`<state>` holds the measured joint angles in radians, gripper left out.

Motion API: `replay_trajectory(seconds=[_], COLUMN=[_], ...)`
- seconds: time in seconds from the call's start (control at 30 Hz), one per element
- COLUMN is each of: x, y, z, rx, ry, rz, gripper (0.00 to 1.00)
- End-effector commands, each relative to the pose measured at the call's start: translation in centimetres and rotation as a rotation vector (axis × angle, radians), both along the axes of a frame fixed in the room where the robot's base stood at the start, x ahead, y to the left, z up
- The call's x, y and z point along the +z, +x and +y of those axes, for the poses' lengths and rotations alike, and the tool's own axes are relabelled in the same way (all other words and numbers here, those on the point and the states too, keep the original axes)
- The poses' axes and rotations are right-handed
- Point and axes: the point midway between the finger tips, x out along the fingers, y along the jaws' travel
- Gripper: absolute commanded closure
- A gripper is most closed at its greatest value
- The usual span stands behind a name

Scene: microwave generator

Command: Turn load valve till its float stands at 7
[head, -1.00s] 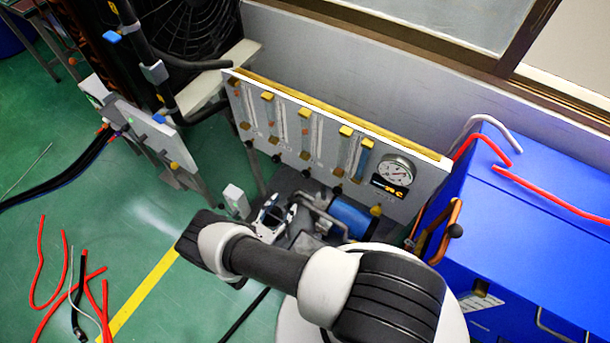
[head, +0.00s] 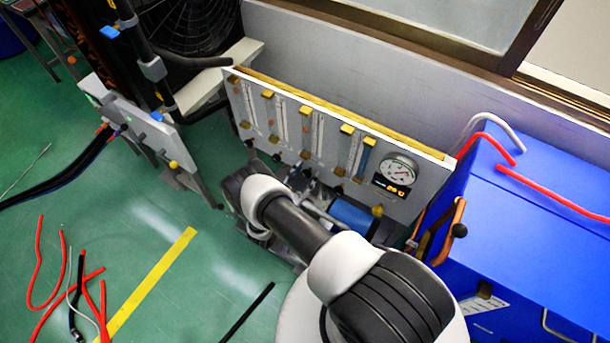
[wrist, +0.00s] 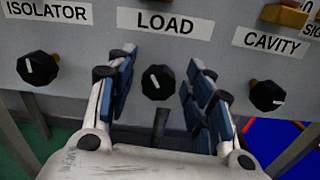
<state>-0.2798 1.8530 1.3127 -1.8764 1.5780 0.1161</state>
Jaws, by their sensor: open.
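The load valve is a black knob (wrist: 158,82) under the LOAD label (wrist: 165,24) in the wrist view. Its white pointer mark stands nearly upright, leaning slightly left. My gripper (wrist: 160,62) is open, with one blue-padded finger on each side of the knob and a visible gap to it on both sides. In the head view my gripper (head: 300,178) is at the lower part of the flowmeter panel (head: 425,185), partly hidden by my arm. The flowmeter tubes (head: 306,128) show there, but the load float is too small to read. The wrist view does not show it.
The isolator knob (wrist: 38,68) is left of my gripper and the cavity knob (wrist: 267,95) right of it. A round gauge (head: 398,170) is on the panel's right. A blue cylinder (head: 352,213) lies below, and a blue cabinet (head: 535,215) stands at the right.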

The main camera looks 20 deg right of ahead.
Motion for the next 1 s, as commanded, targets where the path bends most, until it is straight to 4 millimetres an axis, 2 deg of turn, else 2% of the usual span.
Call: replay_trajectory(seconds=[0.1,0.77,1.0], x=[0.02,0.0,-0.25], y=[0.01,-0.03,0.06], z=[0.03,0.04,0.08], rx=[0.0,0.0,-0.001], ry=[0.001,0.0,-0.054], rz=[-0.001,0.0,0.08], gripper=[0.53,0.96,0.97])
